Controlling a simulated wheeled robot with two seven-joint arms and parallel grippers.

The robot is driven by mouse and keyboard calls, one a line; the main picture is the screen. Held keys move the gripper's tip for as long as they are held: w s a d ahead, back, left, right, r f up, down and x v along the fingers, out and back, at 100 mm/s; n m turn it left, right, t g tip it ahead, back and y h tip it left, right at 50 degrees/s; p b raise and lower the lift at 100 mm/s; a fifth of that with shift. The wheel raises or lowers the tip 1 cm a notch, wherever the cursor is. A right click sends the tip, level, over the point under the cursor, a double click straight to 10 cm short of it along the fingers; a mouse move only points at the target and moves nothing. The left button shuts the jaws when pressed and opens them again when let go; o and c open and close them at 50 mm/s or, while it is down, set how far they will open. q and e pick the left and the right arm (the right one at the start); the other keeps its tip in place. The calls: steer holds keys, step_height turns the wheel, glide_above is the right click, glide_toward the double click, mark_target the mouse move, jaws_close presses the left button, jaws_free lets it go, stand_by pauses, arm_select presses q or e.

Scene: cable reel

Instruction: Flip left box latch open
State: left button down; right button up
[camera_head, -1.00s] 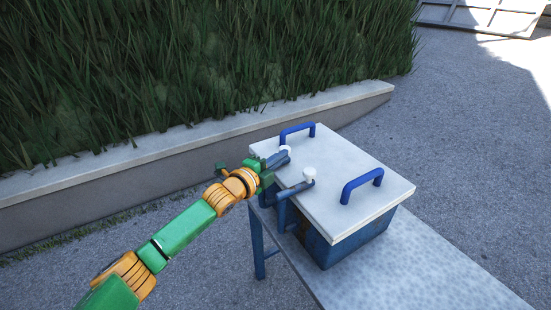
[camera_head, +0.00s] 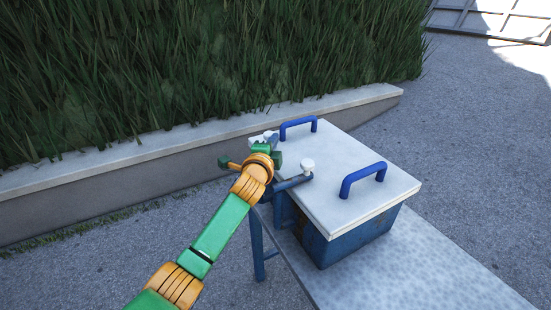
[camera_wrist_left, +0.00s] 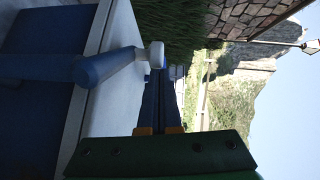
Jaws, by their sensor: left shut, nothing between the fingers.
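The blue box (camera_head: 352,243) has a white lid (camera_head: 335,185) with two blue handles. The left latch, with a white knob (camera_head: 268,134), is at the lid's far left corner, partly hidden by my left gripper (camera_head: 270,142). The right latch (camera_head: 293,183) lies with its white knob over the lid's front-left edge. In the left wrist view, a blue latch arm (camera_wrist_left: 103,68) with a white knob (camera_wrist_left: 155,54) is just beside my fingers (camera_wrist_left: 160,100). The fingers are shut with nothing between them. I cannot tell whether they touch the latch. My right gripper is not in view.
The box stands on a grey table (camera_head: 405,262) with blue legs. A low concrete wall (camera_head: 120,180) with tall grass (camera_head: 200,60) runs behind on the left. The paved ground to the right is clear.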

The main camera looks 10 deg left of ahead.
arm_select(q)
steer(key=n+y+b, duration=0.2)
steer(key=y, duration=0.1)
steer(key=a+n+y+b, duration=0.1)
steer(key=shift+w+f, duration=0.3)
steer(key=shift+w, duration=0.1)
steer(key=shift+w+a+r+g+y, duration=0.1)
steer(key=shift+a+g+y, duration=0.15)
steer(key=shift+y, duration=0.25)
steer(key=shift+w+a+r, duration=0.1)
steer(key=shift+a+r, duration=0.1)
steer(key=shift+a, duration=0.2)
steer(key=shift+a+p, duration=0.4)
steer(key=shift+a, duration=0.15)
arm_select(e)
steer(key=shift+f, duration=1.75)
arm_select(q)
steer(key=shift+a, duration=0.1)
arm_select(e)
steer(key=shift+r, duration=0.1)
arm_select(q)
steer(key=shift+w, duration=0.1)
